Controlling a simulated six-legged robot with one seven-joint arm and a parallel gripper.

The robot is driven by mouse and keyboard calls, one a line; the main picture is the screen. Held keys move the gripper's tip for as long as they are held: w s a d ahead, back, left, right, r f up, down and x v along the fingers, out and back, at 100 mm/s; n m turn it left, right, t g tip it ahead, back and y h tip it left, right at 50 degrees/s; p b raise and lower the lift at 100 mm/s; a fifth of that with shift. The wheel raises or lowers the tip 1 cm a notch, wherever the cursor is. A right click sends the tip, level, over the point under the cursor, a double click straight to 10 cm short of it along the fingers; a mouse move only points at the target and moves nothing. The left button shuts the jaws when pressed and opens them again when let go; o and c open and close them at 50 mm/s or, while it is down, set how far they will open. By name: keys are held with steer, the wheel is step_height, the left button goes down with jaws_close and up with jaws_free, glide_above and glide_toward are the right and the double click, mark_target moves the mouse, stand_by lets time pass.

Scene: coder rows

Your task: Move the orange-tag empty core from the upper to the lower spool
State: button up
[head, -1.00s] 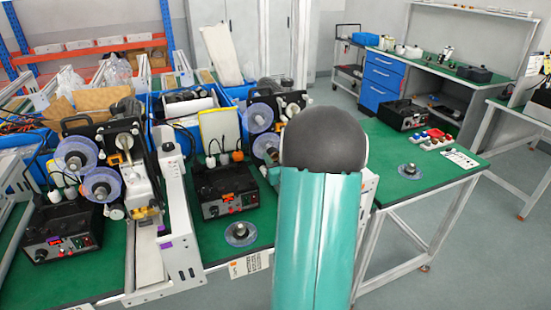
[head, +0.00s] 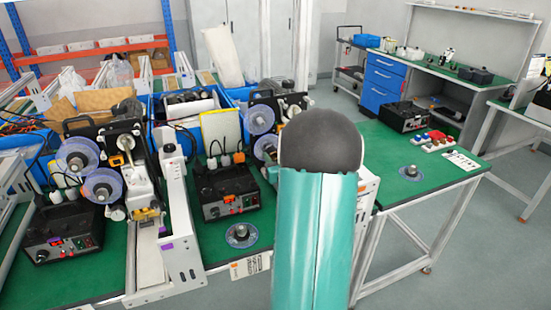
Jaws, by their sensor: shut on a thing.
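Two coder machines stand on the green table. The left one has a clear upper spool (head: 77,155) and a clear lower spool (head: 103,185). The one right of centre has an upper spool (head: 260,119) and a lower spool (head: 266,148), partly behind my arm. I cannot make out the empty core.
Black control boxes (head: 226,190) stand beside the machines. A clear disc with a metal hub (head: 242,235) lies on the table front. Another disc (head: 411,172) lies on the right table part. Blue bins stand behind. Open floor lies to the right.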

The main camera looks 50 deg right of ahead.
steer(key=shift+x, duration=1.15)
stand_by(0.4)
steer(key=o, duration=1)
steer(key=v, duration=1.3)
steer(key=shift+s+a, duration=0.2)
steer(key=shift+s, duration=0.15)
